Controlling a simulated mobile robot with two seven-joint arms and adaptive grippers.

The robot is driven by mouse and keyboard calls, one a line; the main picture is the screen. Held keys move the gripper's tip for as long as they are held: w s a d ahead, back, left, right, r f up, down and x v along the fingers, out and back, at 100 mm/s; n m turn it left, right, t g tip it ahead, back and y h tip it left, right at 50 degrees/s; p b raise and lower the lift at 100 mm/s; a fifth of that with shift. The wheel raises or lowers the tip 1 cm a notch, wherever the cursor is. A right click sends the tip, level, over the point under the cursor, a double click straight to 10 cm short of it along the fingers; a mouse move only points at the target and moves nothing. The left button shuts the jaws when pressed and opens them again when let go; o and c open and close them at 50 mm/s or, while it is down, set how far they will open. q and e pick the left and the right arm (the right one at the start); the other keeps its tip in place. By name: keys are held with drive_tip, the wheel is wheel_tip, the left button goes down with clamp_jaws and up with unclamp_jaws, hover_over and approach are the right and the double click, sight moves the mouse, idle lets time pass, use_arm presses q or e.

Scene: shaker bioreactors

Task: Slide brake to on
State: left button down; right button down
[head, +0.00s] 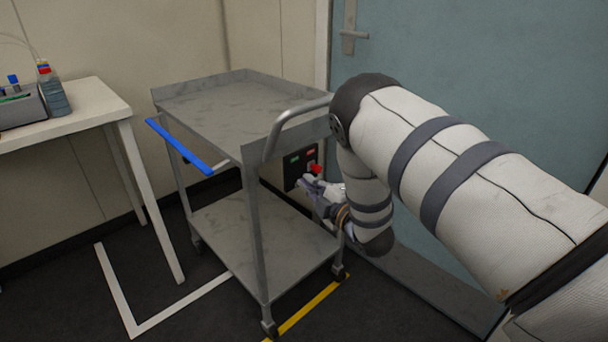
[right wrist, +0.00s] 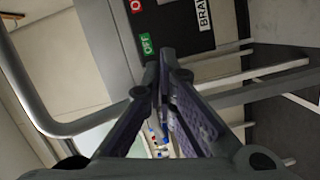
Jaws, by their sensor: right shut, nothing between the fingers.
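The brake panel (head: 291,172) is a black plate on the side of the grey cart, with a green label on its left and a red label on its right. A red knob (head: 316,169) shows below the red label. My right gripper (head: 308,183) is shut and empty, just below the knob; I cannot tell whether they touch. In the right wrist view, the closed fingertips (right wrist: 168,56) are close to the green OFF label (right wrist: 147,44). My left gripper is out of view.
The grey cart (head: 250,95) has two bare shelves, a curved handle (head: 290,122) close to my right arm and a blue bar (head: 180,146). A white table (head: 75,105) stands left. A teal door (head: 480,60) is behind my arm. Yellow tape (head: 310,308) marks the floor.

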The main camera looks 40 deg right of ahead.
drive_tip(key=s, duration=0.5)
drive_tip(key=shift+s+a+r, duration=0.1)
drive_tip(key=shift+s+a, duration=0.05)
drive_tip(key=shift+a, duration=0.05)
